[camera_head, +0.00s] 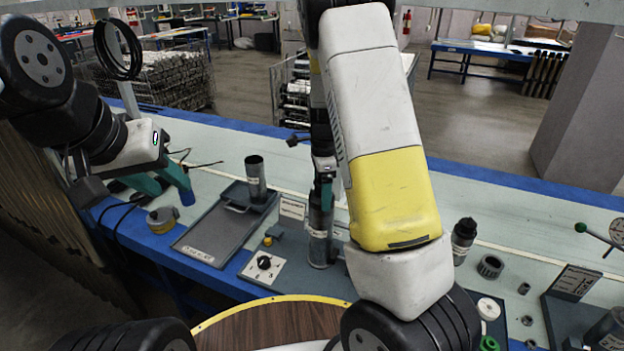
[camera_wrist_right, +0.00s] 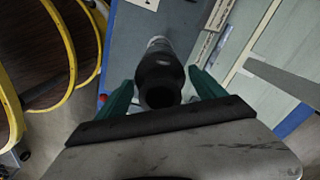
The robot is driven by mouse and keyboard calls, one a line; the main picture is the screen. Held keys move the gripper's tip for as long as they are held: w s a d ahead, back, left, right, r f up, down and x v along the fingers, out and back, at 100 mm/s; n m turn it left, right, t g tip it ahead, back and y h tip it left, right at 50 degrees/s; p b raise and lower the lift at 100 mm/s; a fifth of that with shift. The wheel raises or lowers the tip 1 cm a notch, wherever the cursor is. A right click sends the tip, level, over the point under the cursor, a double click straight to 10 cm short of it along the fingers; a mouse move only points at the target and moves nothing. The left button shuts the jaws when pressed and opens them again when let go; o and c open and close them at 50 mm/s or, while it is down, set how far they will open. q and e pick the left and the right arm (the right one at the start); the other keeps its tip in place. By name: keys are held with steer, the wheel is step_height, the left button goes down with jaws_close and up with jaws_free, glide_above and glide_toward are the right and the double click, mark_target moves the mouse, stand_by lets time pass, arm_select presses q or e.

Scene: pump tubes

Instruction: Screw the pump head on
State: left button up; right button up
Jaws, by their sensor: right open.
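In the head view a clear pump tube (camera_head: 320,247) stands upright at the middle of the bench. My right gripper (camera_head: 324,192) is above it, partly hidden by my right arm. In the right wrist view a black pump head (camera_wrist_right: 160,78) is in line with the top of the tube. My right gripper (camera_wrist_right: 162,88) is open, its green fingers on either side of the pump head. I cannot tell whether the head is seated on the tube. My left gripper (camera_head: 165,182) hangs open and empty over the bench at the left.
A grey tray (camera_head: 205,245) holds a dark cylinder (camera_head: 256,178). A control box with a black knob (camera_head: 264,262) stands in front. At the right are a black-topped part (camera_head: 464,236), a dark ring (camera_head: 490,266) and a dark fixture (camera_head: 572,312).

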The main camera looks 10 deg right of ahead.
steer(key=n, duration=0.6)
steer(key=shift+n, duration=0.4)
steer(key=n, duration=0.3)
steer(key=shift+n, duration=0.4)
steer(key=n, duration=0.4)
steer(key=shift+w, duration=0.1)
steer(key=shift+c, duration=0.2)
steer(key=c, duration=1.3)
steer(key=o, duration=1.7)
steer(key=shift+c, duration=0.2)
steer(key=shift+r, duration=0.1)
